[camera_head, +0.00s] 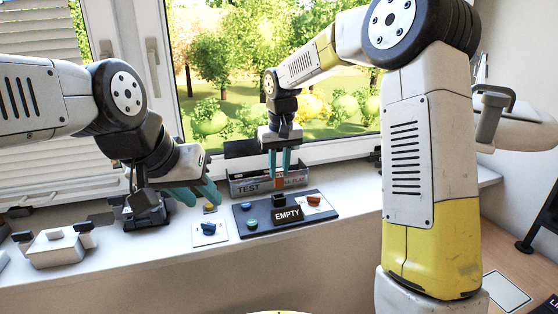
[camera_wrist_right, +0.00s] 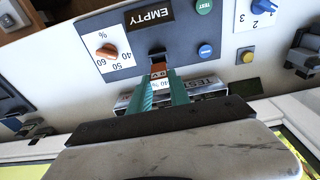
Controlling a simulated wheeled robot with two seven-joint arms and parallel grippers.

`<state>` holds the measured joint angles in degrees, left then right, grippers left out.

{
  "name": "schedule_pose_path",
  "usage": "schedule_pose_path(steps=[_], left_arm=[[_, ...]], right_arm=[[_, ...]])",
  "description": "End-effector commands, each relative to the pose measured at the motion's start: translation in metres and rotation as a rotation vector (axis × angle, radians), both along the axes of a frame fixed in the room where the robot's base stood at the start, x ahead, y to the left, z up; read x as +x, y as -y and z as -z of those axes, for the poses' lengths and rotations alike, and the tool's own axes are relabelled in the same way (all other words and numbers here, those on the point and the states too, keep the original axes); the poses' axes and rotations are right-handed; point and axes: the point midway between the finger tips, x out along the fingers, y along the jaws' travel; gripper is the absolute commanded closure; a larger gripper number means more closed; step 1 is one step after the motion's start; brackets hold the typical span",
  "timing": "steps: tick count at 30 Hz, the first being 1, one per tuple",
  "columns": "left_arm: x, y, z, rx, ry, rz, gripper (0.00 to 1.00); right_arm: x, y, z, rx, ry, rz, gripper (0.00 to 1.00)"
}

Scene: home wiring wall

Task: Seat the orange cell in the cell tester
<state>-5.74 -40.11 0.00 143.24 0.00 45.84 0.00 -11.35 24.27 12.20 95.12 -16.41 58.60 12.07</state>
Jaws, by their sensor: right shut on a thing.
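The orange cell (camera_wrist_right: 158,70) is between the teal fingers of my right gripper (camera_wrist_right: 164,92), which is shut on it. In the head view, the right gripper (camera_head: 280,164) points down and the cell (camera_head: 279,183) shows at its fingertips. The dark grey-blue tester panel (camera_head: 246,220) lies on the sill, with an EMPTY display (camera_head: 287,215). Its small black socket (camera_wrist_right: 157,54) is just beyond the cell in the wrist view; whether they touch is unclear. My left gripper (camera_head: 196,193) is open and empty, left of the panel.
A grey bin marked TEST (camera_head: 248,189) stands behind the panel, close to my right fingers. The panel carries a green button (camera_head: 250,224), a blue button (camera_head: 246,206) and an orange dial knob (camera_head: 313,201). A white plate with a blue knob (camera_head: 208,228) is beside it.

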Motion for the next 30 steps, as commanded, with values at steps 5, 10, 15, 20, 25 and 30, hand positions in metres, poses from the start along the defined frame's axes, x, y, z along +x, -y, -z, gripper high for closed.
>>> schedule_pose_path(steps=[5, 10, 15, 20, 25, 30], left_arm=[[0.000, 0.000, 0.000, 0.000, 0.000, 0.000, 0.64], [0.000, 0.000, 0.000, 0.000, 0.000, 0.000, 0.64], [0.000, 0.000, 0.000, 0.000, 0.000, 0.000, 0.64], [0.000, 0.000, 0.000, 0.000, 0.000, 0.000, 0.64], [0.000, 0.000, 0.000, 0.000, 0.000, 0.000, 0.64], [0.000, 0.000, 0.000, 0.000, 0.000, 0.000, 0.64]], right_arm=[[0.000, 0.000, 0.014, -0.001, -0.002, 0.001, 1.00], [0.000, 0.000, 0.020, 0.000, -0.001, 0.001, 1.00], [0.000, 0.000, 0.022, 0.000, 0.000, 0.001, 1.00], [0.000, 0.000, 0.021, 0.000, 0.000, 0.001, 1.00], [0.000, 0.000, 0.021, 0.000, 0.000, 0.001, 1.00], [0.000, 0.000, 0.021, 0.000, 0.000, 0.000, 1.00]])
